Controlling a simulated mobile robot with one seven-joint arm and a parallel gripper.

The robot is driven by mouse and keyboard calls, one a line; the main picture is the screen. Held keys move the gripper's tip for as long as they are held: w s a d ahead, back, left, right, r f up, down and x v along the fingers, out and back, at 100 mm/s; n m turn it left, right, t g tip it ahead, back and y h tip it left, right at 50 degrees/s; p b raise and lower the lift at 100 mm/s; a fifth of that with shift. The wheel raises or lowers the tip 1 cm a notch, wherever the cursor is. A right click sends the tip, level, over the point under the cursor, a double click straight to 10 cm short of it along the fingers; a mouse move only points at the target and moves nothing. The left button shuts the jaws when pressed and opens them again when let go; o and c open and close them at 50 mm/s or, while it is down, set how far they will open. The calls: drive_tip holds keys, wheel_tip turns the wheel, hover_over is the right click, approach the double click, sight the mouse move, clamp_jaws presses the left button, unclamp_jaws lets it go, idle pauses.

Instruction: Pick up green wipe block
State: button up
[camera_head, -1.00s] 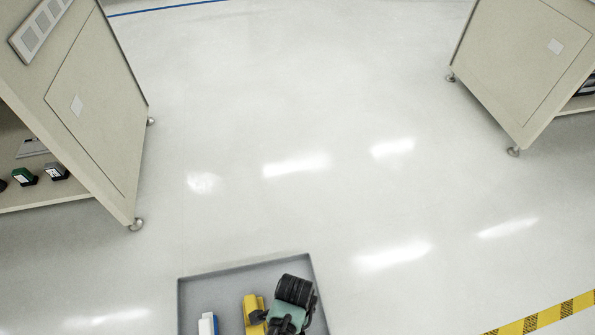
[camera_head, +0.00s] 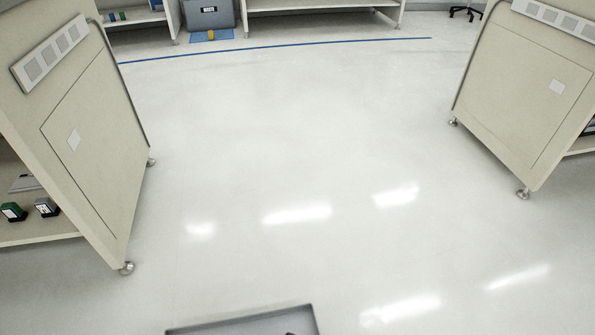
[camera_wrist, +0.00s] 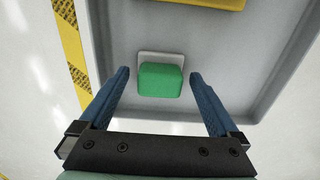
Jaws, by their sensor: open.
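In the wrist view, a green block (camera_wrist: 160,81) lies on a pale grey base in a grey tray (camera_wrist: 108,35), close to the tray's edge. My gripper (camera_wrist: 165,80) is open. Its two blue fingers stand on either side of the block, with gaps showing between each finger and the block. How far the fingertips are above the tray I cannot tell.
A yellow item (camera_wrist: 205,3) lies in the tray beyond the block. Beige cabinets stand at left (camera_head: 85,135) and right (camera_head: 520,95), with open floor (camera_head: 290,150) between. A dark green-labelled item (camera_head: 13,212) sits on the left shelf. A grey case (camera_head: 208,13) stands at the back.

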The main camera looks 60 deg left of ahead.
drive_tip(key=c, duration=1.5)
